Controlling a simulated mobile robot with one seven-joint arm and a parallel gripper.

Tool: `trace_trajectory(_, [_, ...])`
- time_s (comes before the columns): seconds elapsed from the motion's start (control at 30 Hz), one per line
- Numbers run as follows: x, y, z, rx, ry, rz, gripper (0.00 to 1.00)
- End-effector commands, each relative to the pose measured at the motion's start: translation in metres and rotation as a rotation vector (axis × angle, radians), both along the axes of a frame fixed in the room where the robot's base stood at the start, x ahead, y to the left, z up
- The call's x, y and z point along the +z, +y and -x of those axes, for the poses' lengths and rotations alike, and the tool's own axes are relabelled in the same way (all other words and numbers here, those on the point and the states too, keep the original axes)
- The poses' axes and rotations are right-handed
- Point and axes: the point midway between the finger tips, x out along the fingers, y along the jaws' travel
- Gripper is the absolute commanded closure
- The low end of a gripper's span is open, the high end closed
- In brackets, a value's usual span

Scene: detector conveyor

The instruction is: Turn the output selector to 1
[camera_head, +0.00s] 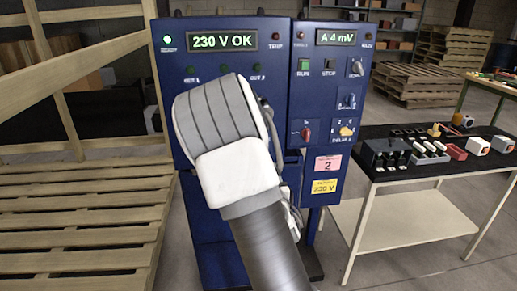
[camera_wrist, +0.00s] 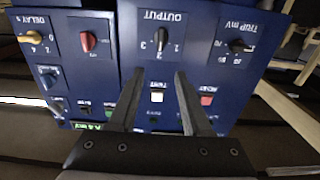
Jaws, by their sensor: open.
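The output selector (camera_wrist: 160,41) is a dark grey knob on the blue panel, seen upside down in the wrist view under the word OUTPUT. Its bar stands upright in the picture, seemingly toward the 2 mark; the 3 is at its left and the 1 at its right. My gripper (camera_wrist: 159,73) is open and empty, its two fingers apart and tips just below the knob in the picture; contact with the panel cannot be told. In the head view my arm hides the selector and gripper. The blue detector cabinet (camera_head: 224,22) shows 230 V OK.
Close by are a red knob (camera_wrist: 88,41), a yellow delay knob (camera_wrist: 35,37), a dark TRIP mV knob (camera_wrist: 238,45), a white TEST button (camera_wrist: 157,96) and a red RESET button (camera_wrist: 207,100). A black-topped table (camera_head: 385,184) stands right; wooden pallets (camera_head: 75,225) lie left.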

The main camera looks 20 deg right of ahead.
Motion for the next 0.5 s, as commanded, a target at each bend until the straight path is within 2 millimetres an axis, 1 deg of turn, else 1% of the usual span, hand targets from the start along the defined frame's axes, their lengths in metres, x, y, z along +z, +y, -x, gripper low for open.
trace_trajectory(0.03, [0.0,-0.003,-0.01,0.001,-0.001,0.002,0.51])
trace_trajectory(0.1, [0.0,-0.007,-0.023,0.0,-0.001,0.001,0.51])
trace_trajectory(0.5, [0.0,-0.027,-0.092,0.0,0.0,0.001,0.51])
